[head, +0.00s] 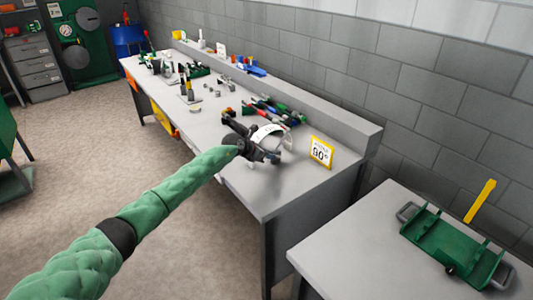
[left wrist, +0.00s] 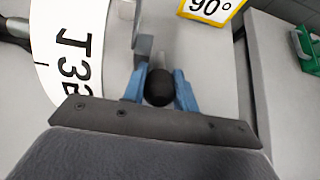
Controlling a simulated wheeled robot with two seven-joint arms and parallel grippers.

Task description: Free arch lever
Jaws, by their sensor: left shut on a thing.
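My left gripper (head: 273,156) is at the near end of the long bench, beside a device with a white arch (head: 268,132). In the left wrist view the blue fingers of my left gripper (left wrist: 160,88) are shut on a round black knob (left wrist: 159,86). A grey metal piece (left wrist: 143,50) stands just beyond the knob; how the two join is hidden. The curved white arch (left wrist: 70,50) lies to the left of the fingers and bears large black characters. My gripper covers much of the device in the head view. My right gripper is in neither view.
A yellow-framed 90° sign (head: 321,151) stands right of the device, near the bench (head: 255,200) end. Several coloured-handled tools (head: 268,108) lie behind it. A green tray (head: 440,246) with grey handles sits on a separate table (head: 345,240) at right.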

